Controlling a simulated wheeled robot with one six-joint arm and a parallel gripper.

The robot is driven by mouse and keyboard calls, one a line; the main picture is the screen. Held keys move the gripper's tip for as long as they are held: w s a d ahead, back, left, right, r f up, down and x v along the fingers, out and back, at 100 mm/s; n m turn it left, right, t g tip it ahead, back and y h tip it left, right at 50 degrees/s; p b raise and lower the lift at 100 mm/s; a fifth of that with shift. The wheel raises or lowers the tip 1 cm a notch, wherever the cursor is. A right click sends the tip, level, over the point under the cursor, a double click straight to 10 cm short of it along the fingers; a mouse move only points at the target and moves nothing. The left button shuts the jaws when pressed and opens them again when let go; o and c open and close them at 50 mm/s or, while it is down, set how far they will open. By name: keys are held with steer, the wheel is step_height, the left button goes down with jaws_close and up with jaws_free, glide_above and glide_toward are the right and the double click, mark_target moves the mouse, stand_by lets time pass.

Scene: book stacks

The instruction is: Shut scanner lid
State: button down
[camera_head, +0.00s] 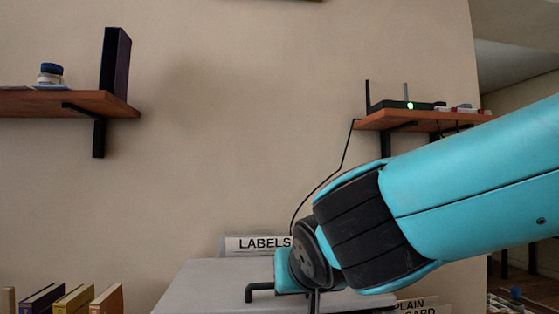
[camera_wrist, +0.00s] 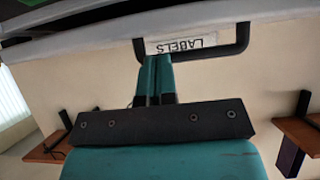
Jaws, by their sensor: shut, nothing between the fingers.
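The grey scanner lid (camera_head: 200,285) shows at the bottom middle of the head view, its lower part cut off by the frame. A black bar handle (camera_head: 258,287) shows on it, partly behind my wrist. In the wrist view, the handle (camera_wrist: 243,40) sticks out from the pale edge of the lid (camera_wrist: 110,28). My gripper (camera_wrist: 155,62) is shut and empty, its teal fingertips close to the handle's bar. I cannot tell whether they touch it. The fingertips are hidden in the head view. How far the lid stands open is not clear.
A LABELS sign (camera_head: 262,243) stands behind the lid. Books (camera_head: 73,298) stand at the lower left. A wall shelf (camera_head: 60,101) is at the left; another (camera_head: 425,120) at the right holds a router (camera_head: 405,105) with a hanging cable. Bare wall lies between them.

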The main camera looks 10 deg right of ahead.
steer(key=shift+r, duration=0.1)
steer(key=w+r+p+v, duration=0.1)
steer(key=p+v, duration=0.2)
steer(key=v, duration=0.9)
steer(key=s+d+f+n+g+y, duration=0.1)
steer(key=s+f+g, duration=0.1)
steer(key=f, duration=0.2)
steer(key=s+d+f+n+g, duration=0.1)
steer(key=s+f+n+g, duration=0.1)
steer(key=f, duration=0.3)
steer(key=s+d+f+n+g+y, duration=0.1)
steer(key=s+f+n+g, duration=0.1)
steer(key=f, duration=0.3)
steer(key=shift+s+d+g+y, duration=0.3)
steer(key=shift+s+d+g, duration=0.1)
steer(key=shift+g, duration=0.5)
steer(key=s+f+n+g+y, duration=0.2)
steer(key=s+g, duration=0.1)
steer(key=s, duration=0.3)
step_height(320, 180, up, 13)
steer(key=s+p, duration=0.1)
steer(key=p, duration=1.3)
steer(key=shift+a+r+n+g, duration=0.2)
steer(key=shift+r+n+g, duration=0.05)
steer(key=shift+n+g, duration=0.05)
steer(key=shift+s, duration=0.1)
